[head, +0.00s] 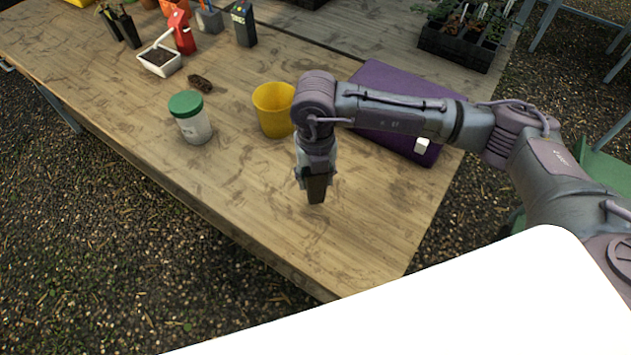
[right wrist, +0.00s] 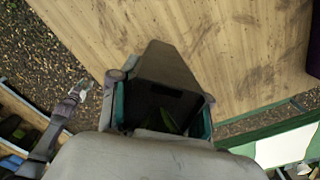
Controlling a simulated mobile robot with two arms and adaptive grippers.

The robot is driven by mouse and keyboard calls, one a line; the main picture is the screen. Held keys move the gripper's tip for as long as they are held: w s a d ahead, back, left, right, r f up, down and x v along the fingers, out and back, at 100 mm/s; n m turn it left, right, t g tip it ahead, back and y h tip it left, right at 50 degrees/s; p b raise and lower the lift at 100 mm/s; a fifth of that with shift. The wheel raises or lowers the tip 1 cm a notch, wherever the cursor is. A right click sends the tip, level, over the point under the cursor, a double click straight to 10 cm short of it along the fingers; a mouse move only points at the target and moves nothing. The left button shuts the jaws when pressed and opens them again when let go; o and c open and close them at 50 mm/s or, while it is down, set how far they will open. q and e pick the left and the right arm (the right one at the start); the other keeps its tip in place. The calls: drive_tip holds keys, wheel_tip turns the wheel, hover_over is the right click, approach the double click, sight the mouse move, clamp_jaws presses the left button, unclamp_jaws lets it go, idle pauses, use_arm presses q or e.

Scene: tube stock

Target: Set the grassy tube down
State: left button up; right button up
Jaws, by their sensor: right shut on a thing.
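My right gripper (head: 315,178) points down over the front right part of the wooden table (head: 235,190). It is shut on the grassy tube (head: 317,188), a dark tapered pot whose lower end shows below the fingers. In the right wrist view the tube (right wrist: 165,75) is a dark tapered shape between the teal-edged fingers (right wrist: 160,108), with a little green inside it. I cannot tell whether its lower end touches the tabletop. My left gripper (right wrist: 80,90) seems to show small at the left of the right wrist view; its jaws are too small to judge.
A yellow pot (head: 273,108) and a green-lidded jar (head: 189,118) stand left of my right gripper. A purple mat (head: 385,82) lies behind my right arm. Dark tubes (head: 243,24), a red one (head: 181,32) and a white tray (head: 160,66) are farther back. Bare wood surrounds the tube.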

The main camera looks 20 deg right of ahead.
sight(315, 185)
wheel_tip(315, 185, down, 3)
drive_tip(key=shift+f+p, duration=0.2)
drive_tip(key=shift+p, duration=0.3)
drive_tip(key=shift+f, duration=0.15)
drive_tip(key=shift+f, duration=0.1)
drive_tip(key=shift+f+b, duration=0.15)
drive_tip(key=shift+b, duration=0.15)
drive_tip(key=o, duration=1.3)
drive_tip(key=shift+c, duration=0.2)
drive_tip(key=shift+r, duration=0.2)
drive_tip(key=shift+r, duration=0.3)
wheel_tip(315, 185, up, 12)
drive_tip(key=shift+f+b, duration=0.25)
drive_tip(key=shift+b, duration=0.45)
